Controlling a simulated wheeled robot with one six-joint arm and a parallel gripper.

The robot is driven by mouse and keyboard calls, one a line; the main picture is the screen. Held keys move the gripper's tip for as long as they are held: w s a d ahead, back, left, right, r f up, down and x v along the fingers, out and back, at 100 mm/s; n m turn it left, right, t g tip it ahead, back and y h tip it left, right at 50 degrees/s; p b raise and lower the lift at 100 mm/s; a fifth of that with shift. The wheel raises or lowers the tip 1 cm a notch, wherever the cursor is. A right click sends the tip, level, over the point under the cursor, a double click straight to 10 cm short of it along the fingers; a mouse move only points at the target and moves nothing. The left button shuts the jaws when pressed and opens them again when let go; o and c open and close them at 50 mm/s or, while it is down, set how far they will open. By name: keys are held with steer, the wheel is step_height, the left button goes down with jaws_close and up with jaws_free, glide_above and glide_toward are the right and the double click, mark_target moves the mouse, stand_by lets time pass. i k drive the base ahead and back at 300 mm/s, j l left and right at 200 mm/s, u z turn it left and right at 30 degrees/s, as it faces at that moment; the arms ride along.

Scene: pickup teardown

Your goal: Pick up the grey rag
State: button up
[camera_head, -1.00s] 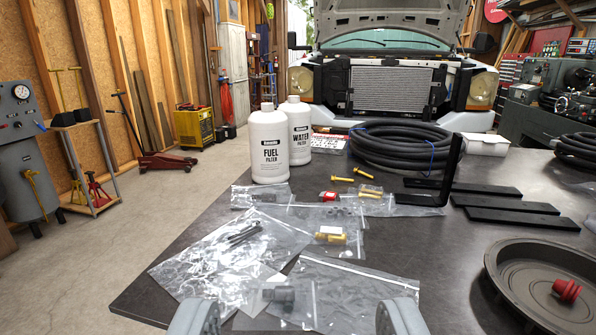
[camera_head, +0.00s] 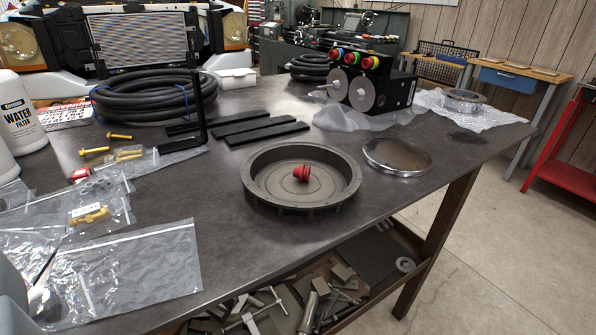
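A crumpled light grey cloth (camera_head: 342,118), which looks like the grey rag, lies on the dark workbench (camera_head: 225,165) in front of the box with coloured buttons. It sits beyond the round pan, and its right part runs along the base of the box. A pale rounded shape (camera_head: 10,290) at the lower left edge looks like part of my gripper. It is far from the cloth, and the fingertips are not visible. Nothing is seen to be held.
The round pan (camera_head: 260,200) holds a red plug (camera_head: 301,173). A shiny disc (camera_head: 397,157) lies to its right. The button box (camera_head: 378,80) stands behind the cloth. A metal ring (camera_head: 463,100) rests on a pale sheet. Black bars (camera_head: 262,133), a hose coil (camera_head: 150,97) and plastic bags (camera_head: 140,265) are left.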

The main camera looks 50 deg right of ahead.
mark_target(330, 117)
steer(key=z, duration=1.4)
